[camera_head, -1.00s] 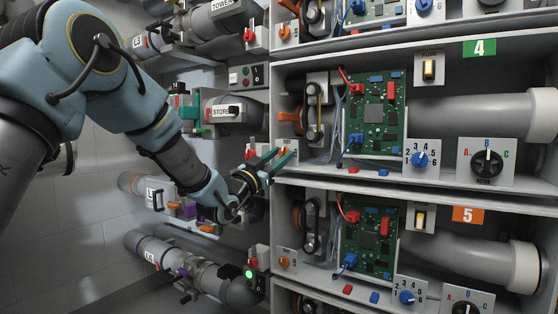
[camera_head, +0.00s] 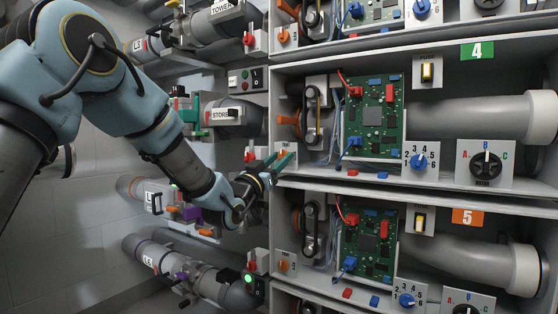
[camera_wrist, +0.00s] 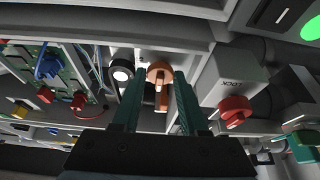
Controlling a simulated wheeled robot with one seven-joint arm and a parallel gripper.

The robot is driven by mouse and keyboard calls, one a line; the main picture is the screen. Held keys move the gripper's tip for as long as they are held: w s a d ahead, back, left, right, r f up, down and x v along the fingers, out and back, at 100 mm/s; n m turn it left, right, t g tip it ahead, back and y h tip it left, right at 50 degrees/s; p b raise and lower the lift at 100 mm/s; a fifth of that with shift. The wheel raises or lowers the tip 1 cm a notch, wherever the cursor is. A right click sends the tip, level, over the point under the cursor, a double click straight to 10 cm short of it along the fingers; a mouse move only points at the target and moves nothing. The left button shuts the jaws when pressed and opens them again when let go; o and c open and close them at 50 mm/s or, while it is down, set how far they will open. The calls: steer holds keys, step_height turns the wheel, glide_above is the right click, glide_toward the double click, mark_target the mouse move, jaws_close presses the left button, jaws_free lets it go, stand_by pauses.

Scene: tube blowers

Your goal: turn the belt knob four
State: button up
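The belt knob of bay four is an orange knob on a small white plate at the left end of the bay marked by the green 4 sign (camera_head: 478,50). In the head view the fingertips largely cover it. In the wrist view the orange knob (camera_wrist: 160,72) shows between the two teal fingers, its bar pointing along them. My gripper (camera_head: 281,157) is at the shelf's left edge, fingers apart, one on each side of the knob. It also shows in the wrist view (camera_wrist: 158,82). I cannot tell whether the fingers touch the knob.
A circuit board (camera_head: 375,118) and a blue dial (camera_head: 418,161) are right of the knob. A red lock knob (camera_wrist: 234,112) is close by in the wrist view. The shelf edge (camera_head: 340,190) runs just below the gripper. Bay five's orange knob (camera_head: 283,266) is lower down.

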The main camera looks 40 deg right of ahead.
steer(key=shift+o, duration=0.5)
steer(key=v, duration=1.1)
steer(key=shift+p, duration=0.3)
steer(key=shift+d, duration=0.15)
